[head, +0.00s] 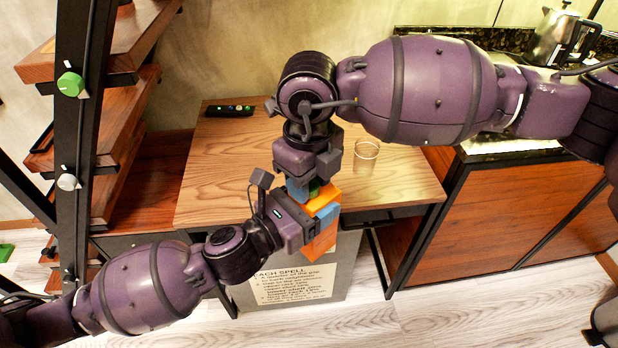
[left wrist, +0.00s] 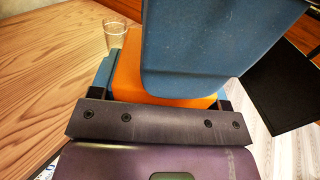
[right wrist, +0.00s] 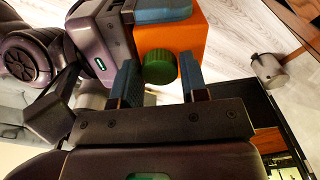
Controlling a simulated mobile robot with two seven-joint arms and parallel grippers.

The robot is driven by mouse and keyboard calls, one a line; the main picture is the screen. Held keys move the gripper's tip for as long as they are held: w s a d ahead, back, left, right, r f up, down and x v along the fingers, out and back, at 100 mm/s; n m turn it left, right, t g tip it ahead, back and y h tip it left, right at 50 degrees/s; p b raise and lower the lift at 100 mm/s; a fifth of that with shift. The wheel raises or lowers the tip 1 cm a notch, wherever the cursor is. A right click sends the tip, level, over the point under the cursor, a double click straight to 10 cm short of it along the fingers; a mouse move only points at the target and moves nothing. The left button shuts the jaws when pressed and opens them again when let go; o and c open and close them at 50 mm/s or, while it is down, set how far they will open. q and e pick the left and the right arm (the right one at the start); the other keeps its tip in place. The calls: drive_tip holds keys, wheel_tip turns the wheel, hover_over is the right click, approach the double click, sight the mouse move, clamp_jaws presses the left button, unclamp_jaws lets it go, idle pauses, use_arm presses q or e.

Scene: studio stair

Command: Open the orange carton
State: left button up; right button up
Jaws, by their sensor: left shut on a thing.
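The orange carton (head: 323,240) is held in the air at the front edge of the wooden table. It also shows in the left wrist view (left wrist: 128,72) and the right wrist view (right wrist: 207,45). My left gripper (head: 316,212) is shut on the carton, with its blue fingers on either side of it. The carton's round green cap (right wrist: 160,67) is on its top. My right gripper (right wrist: 161,82) points down from above, its blue fingers apart with one on each side of the cap. In the head view the cap (head: 314,188) is mostly hidden by the right gripper.
A clear glass (head: 366,152) stands on the wooden table (head: 230,175), near my right gripper. A dark remote-like object (head: 230,110) lies at the back. A shelf rack (head: 110,130) rises at left. A sign (head: 292,284) is below the carton. A kettle (head: 553,38) stands far right.

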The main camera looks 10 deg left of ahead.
drive_tip(key=o, duration=0.3)
drive_tip(key=shift+r, duration=0.1)
drive_tip(key=shift+r, duration=2.2)
drive_tip(key=shift+c, duration=0.2)
drive_tip(key=shift+a+r+m, duration=0.1)
drive_tip(key=shift+r+m, duration=1)
drive_tip(key=shift+r, duration=0.2)
drive_tip(key=shift+r+m, duration=0.25)
drive_tip(key=shift+m, duration=0.15)
drive_tip(key=shift+f, duration=3.85)
